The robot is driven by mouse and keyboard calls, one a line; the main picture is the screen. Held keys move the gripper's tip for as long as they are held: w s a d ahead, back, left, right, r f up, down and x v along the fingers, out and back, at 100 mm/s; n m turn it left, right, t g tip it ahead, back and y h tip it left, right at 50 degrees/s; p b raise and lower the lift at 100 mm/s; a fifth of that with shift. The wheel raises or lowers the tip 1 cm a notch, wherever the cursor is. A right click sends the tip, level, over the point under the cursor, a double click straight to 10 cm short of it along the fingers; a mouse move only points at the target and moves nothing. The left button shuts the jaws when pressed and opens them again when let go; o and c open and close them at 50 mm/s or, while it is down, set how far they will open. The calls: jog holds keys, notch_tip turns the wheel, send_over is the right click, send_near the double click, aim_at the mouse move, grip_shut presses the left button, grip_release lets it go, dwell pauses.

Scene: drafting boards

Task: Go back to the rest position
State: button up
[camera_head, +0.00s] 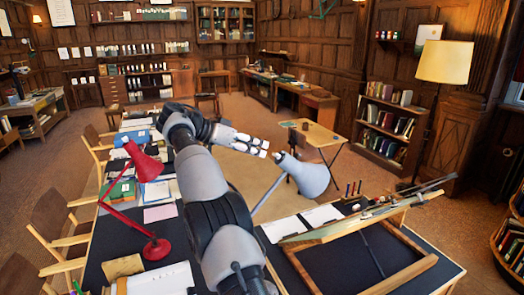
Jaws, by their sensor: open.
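My arm rises from the bottom middle of the head view over the dark desk top (345,262). My gripper (264,149) points to the right at the far end of the arm, above the desk area. It looks small and is seen from the side, with its jaws open and nothing visible between them. The grey lamp shade (308,176) appears just right of and below the gripper; I cannot tell the gap in depth. My arm hides part of the desk behind it.
A red desk lamp (133,172) stands left of my arm. A tilted wooden drafting board (350,226) stands at the right. Wooden chairs (52,228) line the left side. A small table (322,135) and bookshelf (389,128) stand beyond, with open floor behind.

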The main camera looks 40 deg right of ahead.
jog(key=shift+a+r, duration=0.15)
jog(key=shift+a, duration=0.15)
dwell(0.5)
jog(key=s+a+f+n+t+y+b, duration=0.3)
jog(key=s+a+n+b, duration=0.25)
jog(key=s+a, duration=0.25)
jog(key=s+a+f+n+t+y+b, duration=0.2)
jog(key=s+a+n+y+b, duration=0.2)
jog(key=s+a+n, duration=0.3)
jog(key=s+a+f+n+t+y+b, duration=0.1)
jog(key=s+a+f+n+y+b, duration=0.1)
jog(key=s+a+f, duration=0.5)
jog(key=s+a+f+n+t+y+b, duration=0.1)
jog(key=s+a+f+n+y+b, duration=0.1)
jog(key=s+a+f, duration=0.6)
jog(key=s+f+y+b, duration=0.1)
jog(key=s+f, duration=0.5)
jog(key=s, duration=0.1)
jog(key=shift+s+b, duration=0.25)
jog(key=shift+b, duration=0.15)
jog(key=shift+a+f, duration=0.1)
